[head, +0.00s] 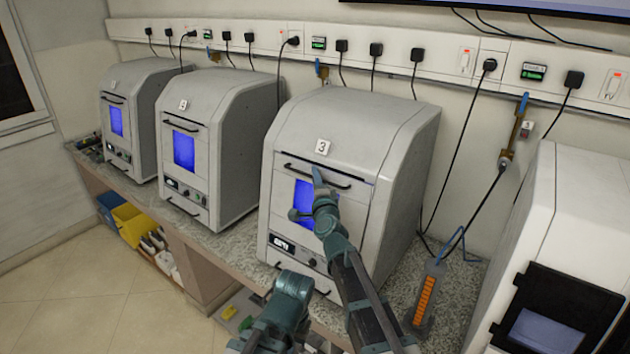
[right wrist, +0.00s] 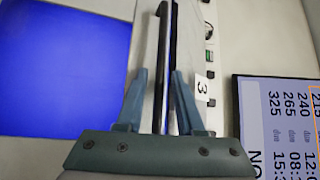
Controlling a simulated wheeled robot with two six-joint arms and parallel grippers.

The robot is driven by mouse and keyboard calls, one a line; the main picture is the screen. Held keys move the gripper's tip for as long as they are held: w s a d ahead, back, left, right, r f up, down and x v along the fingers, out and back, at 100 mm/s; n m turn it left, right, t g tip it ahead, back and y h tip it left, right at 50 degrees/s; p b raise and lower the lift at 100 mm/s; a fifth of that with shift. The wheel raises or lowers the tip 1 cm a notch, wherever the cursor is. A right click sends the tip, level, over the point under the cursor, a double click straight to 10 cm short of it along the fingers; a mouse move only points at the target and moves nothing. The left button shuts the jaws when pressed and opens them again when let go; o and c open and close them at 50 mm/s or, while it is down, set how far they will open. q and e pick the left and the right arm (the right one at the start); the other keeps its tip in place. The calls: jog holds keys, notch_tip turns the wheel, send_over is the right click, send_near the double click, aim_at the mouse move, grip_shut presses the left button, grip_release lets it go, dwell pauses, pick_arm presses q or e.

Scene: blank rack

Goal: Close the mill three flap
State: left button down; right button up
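Mill three (head: 395,150) is the grey machine with the "3" label (head: 323,147), which also shows in the right wrist view (right wrist: 203,82). Its front flap (head: 345,215) has a blue window (right wrist: 62,65) and a bar handle (head: 345,186) near the top. A dark line runs along the flap's top edge. My right gripper (head: 318,178) is at the handle. In the right wrist view its two fingers (right wrist: 160,103) stand apart, with the handle (right wrist: 160,55) between them in the picture. Whether they touch it is unclear.
Two similar mills (head: 230,140) (head: 140,110) stand to the left on the speckled worktop (head: 240,240). A wall trunking (head: 260,35) with plugs runs behind.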

jog(key=shift+a, duration=0.1)
jog(key=s, duration=0.4)
jog(key=s+d, duration=0.1)
jog(key=s, duration=0.4)
jog(key=s+d, duration=0.1)
jog(key=s, duration=0.3)
jog(key=shift+s+d+f+b, duration=0.1)
jog(key=shift+s+f+b, duration=0.25)
jog(key=shift+s+b, duration=0.05)
jog(key=s+f+n+g+y, duration=0.1)
jog(key=s+f+n+g, duration=0.25)
jog(key=f+n, duration=0.3)
jog(key=s+f+n+g+y, duration=0.1)
jog(key=s+f+n+g, duration=0.1)
jog(key=f+n+g, duration=0.4)
jog(key=s+d+f+n+g+h, duration=0.3)
jog(key=s+d+f+g+h, duration=0.2)
jog(key=s+d+f+g, duration=0.55)
jog(key=s+a+n, duration=0.1)
jog(key=s+a, duration=0.1)
jog(key=s, duration=0.1)
jog(key=s+a+n+t, duration=0.1)
jog(key=s+a, duration=0.1)
jog(key=a, duration=0.1)
jog(key=s+a+n+h, duration=0.1)
jog(key=s+a+n, duration=0.1)
jog(key=s, duration=0.1)
jog(key=shift+s+a, duration=0.15)
jog(key=shift+s, duration=0.2)
